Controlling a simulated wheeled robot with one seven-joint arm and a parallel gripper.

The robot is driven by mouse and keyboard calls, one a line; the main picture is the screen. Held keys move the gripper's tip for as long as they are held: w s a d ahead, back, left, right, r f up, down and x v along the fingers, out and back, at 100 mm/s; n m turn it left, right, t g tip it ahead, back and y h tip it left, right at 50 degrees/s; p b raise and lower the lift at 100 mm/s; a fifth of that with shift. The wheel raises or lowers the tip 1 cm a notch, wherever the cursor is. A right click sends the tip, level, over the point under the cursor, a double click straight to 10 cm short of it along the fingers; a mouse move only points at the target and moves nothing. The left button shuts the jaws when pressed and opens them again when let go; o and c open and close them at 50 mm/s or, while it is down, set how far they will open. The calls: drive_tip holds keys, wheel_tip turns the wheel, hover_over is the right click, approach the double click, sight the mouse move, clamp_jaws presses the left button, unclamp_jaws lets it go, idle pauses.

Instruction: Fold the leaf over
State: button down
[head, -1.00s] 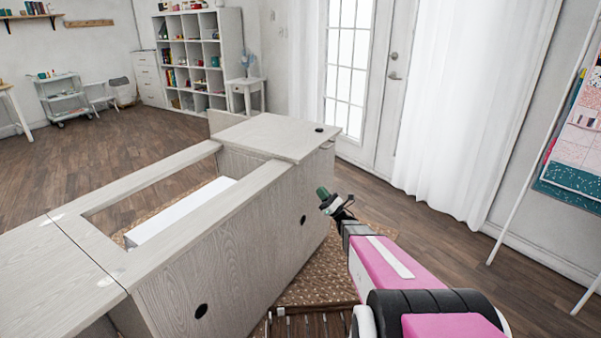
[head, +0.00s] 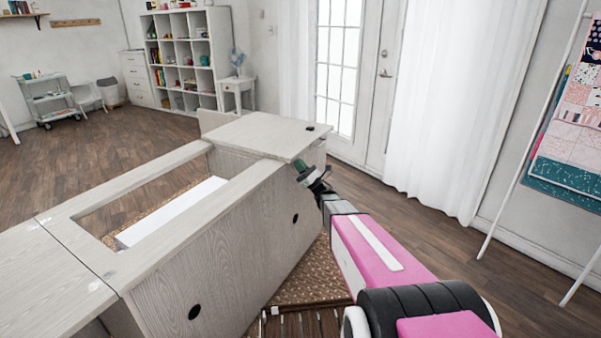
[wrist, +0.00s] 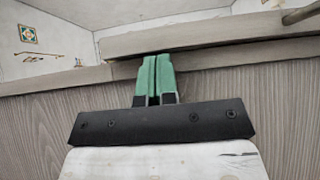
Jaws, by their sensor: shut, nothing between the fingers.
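The leaf (head: 258,134) is a pale wood-grain panel lying flat at the far right end of the sewing cabinet (head: 225,235), with a small black piece (head: 310,128) at its right corner. My gripper (head: 300,166) is beside the leaf's near right edge, at about the height of the cabinet top. In the wrist view, its green fingers (wrist: 157,62) are shut together and empty, with their tips at the lower edge of a pale board (wrist: 200,36). I cannot tell whether they touch it. The wood-grain cabinet side (wrist: 40,120) shows behind.
The cabinet top has a rectangular opening with a white block (head: 170,212) inside. Another top panel (head: 45,275) lies at the near left. A patterned rug (head: 305,277) is under the cabinet. A curtain (head: 440,110) and a leaning rack (head: 530,130) stand to the right.

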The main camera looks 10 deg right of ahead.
drive_tip(key=shift+r, duration=0.3)
drive_tip(key=w+a+r+g+h, duration=0.1)
drive_tip(key=a+r, duration=0.1)
drive_tip(key=r, duration=1.1)
drive_tip(key=w+a+r+g+h, duration=0.1)
drive_tip(key=w+a+r+h, duration=0.1)
drive_tip(key=r, duration=1.1)
drive_tip(key=shift+w+a+g+h, duration=0.25)
drive_tip(key=shift+a+g+h, duration=0.05)
drive_tip(key=shift+a, duration=0.05)
drive_tip(key=shift+r, duration=0.1)
